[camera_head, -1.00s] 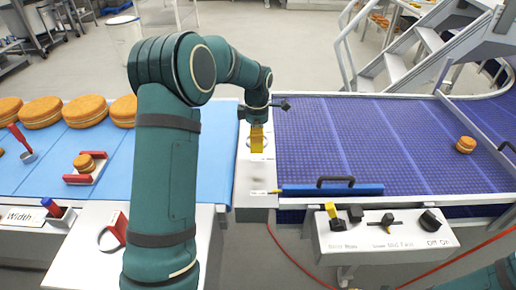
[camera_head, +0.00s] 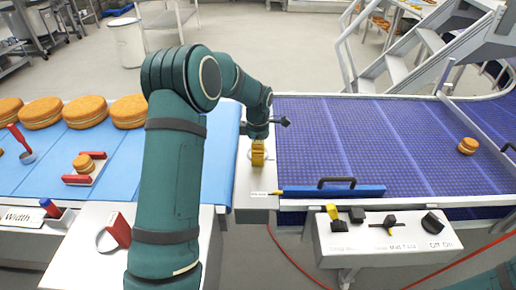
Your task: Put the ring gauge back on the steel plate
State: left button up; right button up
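My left gripper (camera_head: 258,158) points down over the steel plate (camera_head: 255,181) between the two belts. A yellow part shows at its lower end. I cannot tell whether it is the fingers or something held, or whether the fingers are open. A thin ring outline shows around the yellow part, close to the plate; the gripper hides some of it. A ring with a red grip (camera_head: 118,230), which looks like a ring gauge, is on the grey surface at the front left, beside my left arm. My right gripper is out of view.
The blue belt at left bears large round cakes (camera_head: 40,112) and a small cake in a red-ended gauge (camera_head: 85,179). A blue bar with a black handle (camera_head: 335,191) edges the purple belt (camera_head: 370,140), which bears one small cake (camera_head: 467,146). A switch box (camera_head: 385,245) stands in front.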

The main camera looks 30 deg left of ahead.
pick_arm(q)
notch_tip(320, 180, up, 12)
jog(key=p, duration=0.1)
jog(key=shift+r+p, duration=0.2)
jog(key=shift+p, duration=0.2)
dwell(0.6)
